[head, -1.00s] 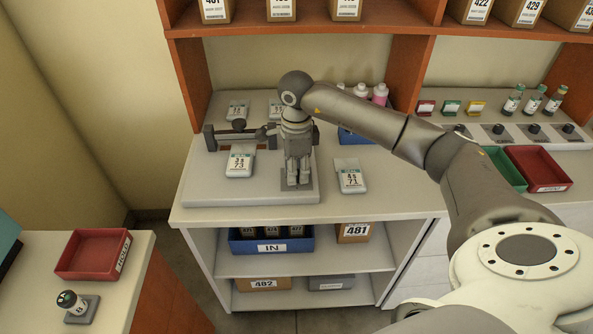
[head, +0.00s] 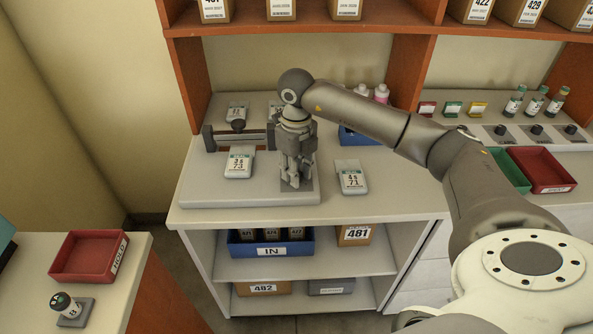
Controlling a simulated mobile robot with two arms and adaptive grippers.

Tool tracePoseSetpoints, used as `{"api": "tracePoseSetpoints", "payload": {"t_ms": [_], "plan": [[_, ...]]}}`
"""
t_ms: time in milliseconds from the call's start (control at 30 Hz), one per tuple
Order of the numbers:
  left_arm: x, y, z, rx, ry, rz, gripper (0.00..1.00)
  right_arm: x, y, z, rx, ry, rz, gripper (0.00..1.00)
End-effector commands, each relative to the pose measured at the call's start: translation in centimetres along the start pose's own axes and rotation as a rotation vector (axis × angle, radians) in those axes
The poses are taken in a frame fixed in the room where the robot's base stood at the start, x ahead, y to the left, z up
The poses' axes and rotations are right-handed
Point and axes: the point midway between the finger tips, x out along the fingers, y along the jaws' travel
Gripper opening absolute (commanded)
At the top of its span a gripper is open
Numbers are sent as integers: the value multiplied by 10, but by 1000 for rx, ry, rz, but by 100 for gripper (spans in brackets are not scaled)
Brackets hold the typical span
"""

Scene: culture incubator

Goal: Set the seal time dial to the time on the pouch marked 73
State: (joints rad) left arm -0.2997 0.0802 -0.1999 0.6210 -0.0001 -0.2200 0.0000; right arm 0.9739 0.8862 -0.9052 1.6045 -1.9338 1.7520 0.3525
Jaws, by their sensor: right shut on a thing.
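The pouch marked 73 (head: 239,162) lies on the left of the sealer's pale base (head: 215,200), its label reading 3 s above 73. A second pouch (head: 351,177), reading 4 s and 71, lies on the counter to the right. My right gripper (head: 295,184) points down over a small grey plate (head: 308,186) on the right part of the base. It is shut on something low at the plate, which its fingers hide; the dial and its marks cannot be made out. My left gripper is not in view.
The sealer's bar (head: 230,138) stands behind pouch 73, with more pouches (head: 237,112) behind it. A blue bin (head: 358,137) and bottles stand at the back right. Small dark knobs (head: 535,130) and green and red trays (head: 541,167) are farther right.

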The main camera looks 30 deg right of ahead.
Motion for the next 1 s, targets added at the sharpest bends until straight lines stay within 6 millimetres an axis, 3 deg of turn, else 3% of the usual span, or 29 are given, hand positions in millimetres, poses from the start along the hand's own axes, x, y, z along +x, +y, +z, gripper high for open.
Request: {"api": "tracePoseSetpoints", "payload": {"t_ms": [500,1000], "plan": [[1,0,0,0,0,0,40,-1,0,0,411,-2,0,2],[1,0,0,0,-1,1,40,-1,0,0,541,-2,0,2]]}}
